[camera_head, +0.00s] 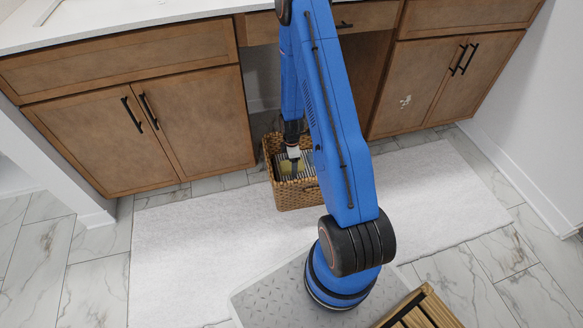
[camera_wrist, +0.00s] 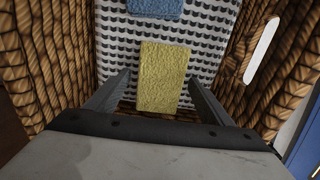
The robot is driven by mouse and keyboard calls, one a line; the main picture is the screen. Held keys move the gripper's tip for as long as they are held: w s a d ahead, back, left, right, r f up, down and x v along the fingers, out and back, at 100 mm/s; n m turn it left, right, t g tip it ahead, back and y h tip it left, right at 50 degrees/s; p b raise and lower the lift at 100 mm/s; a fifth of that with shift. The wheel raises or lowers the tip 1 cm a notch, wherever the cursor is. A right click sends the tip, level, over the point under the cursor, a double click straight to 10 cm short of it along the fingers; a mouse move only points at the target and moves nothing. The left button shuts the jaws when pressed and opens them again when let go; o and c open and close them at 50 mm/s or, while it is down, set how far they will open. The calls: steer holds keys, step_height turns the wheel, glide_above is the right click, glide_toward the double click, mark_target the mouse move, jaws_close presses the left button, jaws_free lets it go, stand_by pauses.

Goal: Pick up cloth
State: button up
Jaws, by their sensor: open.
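A yellow cloth (camera_wrist: 162,78) with a rough terry-like surface lies in a woven basket (camera_head: 297,198). A blue cloth (camera_wrist: 156,8) lies farther off at the top edge of the wrist view. Both lie on a white fabric with dark scallop marks (camera_wrist: 113,42); I cannot tell if it is a lining or another cloth. My gripper (camera_wrist: 158,76) is open, its two fingers apart on the left and right of the yellow cloth in the picture. It points down into the basket; the height of the fingertips above the cloth is unclear.
The wicker walls (camera_wrist: 40,60) rise close on both sides of my gripper. The basket stands on a white rug (camera_head: 200,240), by the open space under the counter (camera_head: 130,20). Wooden cabinets (camera_head: 105,120) flank it. A slatted wooden piece (camera_head: 425,310) is at the lower right.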

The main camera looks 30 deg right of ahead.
steer(key=c, duration=1.1)
steer(key=shift+r, duration=0.1)
steer(key=shift+r, duration=4.95)
steer(key=shift+o, duration=1.4)
steer(key=shift+c, duration=1)
